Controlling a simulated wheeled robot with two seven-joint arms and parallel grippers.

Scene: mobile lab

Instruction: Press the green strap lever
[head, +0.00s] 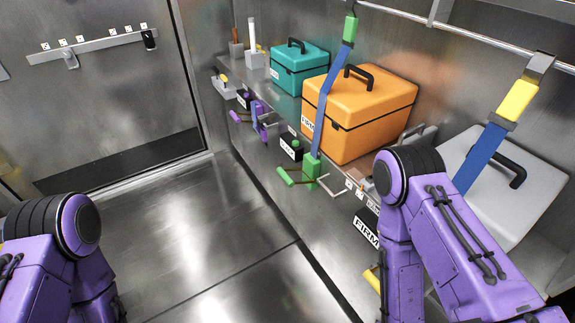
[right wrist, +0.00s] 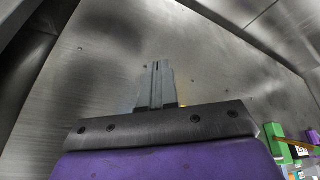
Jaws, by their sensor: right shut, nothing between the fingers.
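The green strap lever (head: 286,177) sticks out to the left from its green buckle (head: 312,168) on the front of the shelf. A blue strap (head: 325,92) runs from the buckle up over the orange case (head: 360,115) to a green fitting on the rail. My right gripper (right wrist: 157,66) shows in the right wrist view, shut and empty, in front of bare metal. In the head view it is hidden or out of frame. Green parts at the right edge of the right wrist view are too cropped to identify. My left gripper is out of view.
A purple lever (head: 239,116) and a yellow lever (head: 373,281) sit along the same shelf. A teal case (head: 300,68) and a white case (head: 500,185) flank the orange one. A small black box (head: 291,147) is close to the green lever. The floor (head: 200,230) is clear.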

